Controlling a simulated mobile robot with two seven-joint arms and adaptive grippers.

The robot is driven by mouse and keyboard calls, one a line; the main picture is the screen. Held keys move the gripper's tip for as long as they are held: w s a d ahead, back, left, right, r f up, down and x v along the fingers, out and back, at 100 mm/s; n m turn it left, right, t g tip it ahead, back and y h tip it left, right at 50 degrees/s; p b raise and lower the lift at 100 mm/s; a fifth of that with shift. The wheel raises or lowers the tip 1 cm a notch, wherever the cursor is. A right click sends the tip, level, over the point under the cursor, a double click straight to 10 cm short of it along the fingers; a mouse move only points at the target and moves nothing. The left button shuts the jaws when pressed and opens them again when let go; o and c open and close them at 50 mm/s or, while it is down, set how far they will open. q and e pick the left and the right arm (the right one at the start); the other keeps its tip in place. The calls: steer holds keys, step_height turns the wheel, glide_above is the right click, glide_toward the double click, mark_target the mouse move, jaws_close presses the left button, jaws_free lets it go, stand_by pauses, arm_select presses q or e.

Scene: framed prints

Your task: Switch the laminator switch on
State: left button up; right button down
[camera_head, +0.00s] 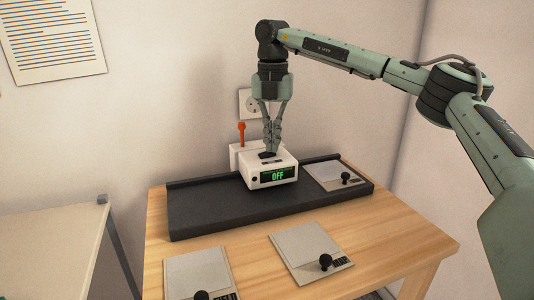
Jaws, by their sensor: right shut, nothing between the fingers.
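A white box (258,178) with a green display reading "OFF" (277,176) stands on a long black base (215,207) on the wooden table. An orange upright lever (241,131) rises from a white block (240,155) just behind the box. My right gripper (268,153) points straight down with its fingers shut and empty. Its tips are at the top of the white box, over a dark patch there. I cannot tell whether they touch it, and they partly hide the top. The lever is left of the fingers. My left gripper is out of view.
A wall socket (246,101) is behind the gripper. Flat grey plates with black knobs lie on the table: one at front left (194,273), one at front middle (295,248), one on the base's right end (325,174). A pale cabinet (45,250) stands left. The table's right side (405,235) is clear.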

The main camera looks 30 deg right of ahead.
steer(key=shift+f, duration=0.25)
steer(key=shift+r, duration=0.15)
step_height(320, 180, up, 7)
steer(key=p, duration=0.6)
stand_by(0.6)
